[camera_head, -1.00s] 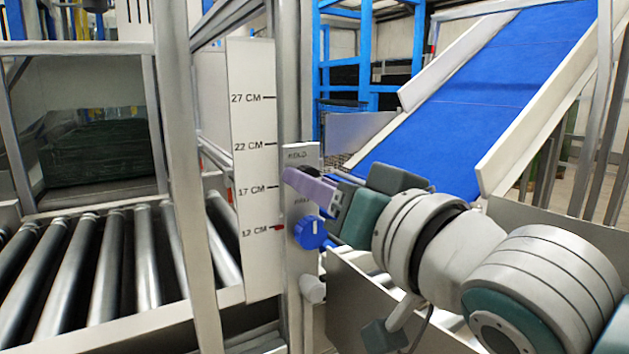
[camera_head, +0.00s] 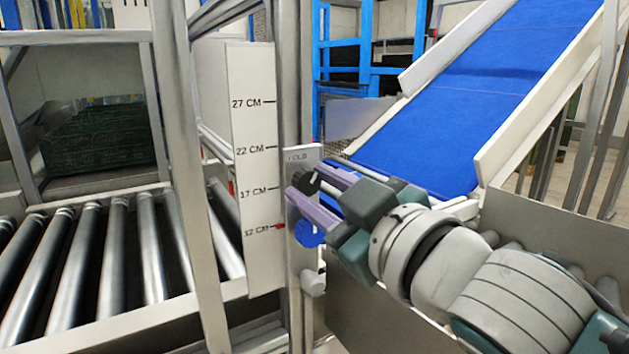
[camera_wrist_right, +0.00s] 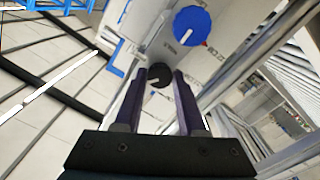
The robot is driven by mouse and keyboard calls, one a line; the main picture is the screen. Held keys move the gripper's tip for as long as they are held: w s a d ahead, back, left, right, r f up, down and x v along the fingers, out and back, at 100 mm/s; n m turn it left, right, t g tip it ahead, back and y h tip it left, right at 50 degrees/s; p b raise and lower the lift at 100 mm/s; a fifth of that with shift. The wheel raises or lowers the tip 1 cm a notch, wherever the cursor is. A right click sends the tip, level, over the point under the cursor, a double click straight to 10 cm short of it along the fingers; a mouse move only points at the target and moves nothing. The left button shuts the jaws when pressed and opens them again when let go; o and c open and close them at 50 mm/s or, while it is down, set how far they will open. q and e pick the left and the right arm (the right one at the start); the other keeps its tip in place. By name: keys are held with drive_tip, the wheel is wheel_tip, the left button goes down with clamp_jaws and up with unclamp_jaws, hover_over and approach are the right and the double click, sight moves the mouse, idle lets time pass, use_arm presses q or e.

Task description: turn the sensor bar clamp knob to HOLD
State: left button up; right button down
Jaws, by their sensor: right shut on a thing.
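The black clamp knob (camera_head: 307,184) sits on the upright grey plate, below the HOLD label (camera_head: 301,156). My right gripper (camera_head: 308,188) is shut on this knob, with one purple finger on each side of it. In the right wrist view the black knob (camera_wrist_right: 160,75) shows between the fingertips, with a small white pointer mark. Which label the pointer faces I cannot tell. A blue knob (camera_head: 308,235) is lower on the same plate, partly hidden by the gripper; it also shows in the right wrist view (camera_wrist_right: 192,27). My left gripper is out of view.
A white height scale (camera_head: 252,115) with a red mark near 12 CM stands left of the plate. A roller conveyor (camera_head: 105,255) is at the left, and a blue inclined belt (camera_head: 480,95) rises at the right. Metal posts stand close to the plate.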

drive_tip(key=n, duration=0.4)
drive_tip(key=shift+n, duration=1.3)
drive_tip(key=c, duration=0.5)
unclamp_jaws()
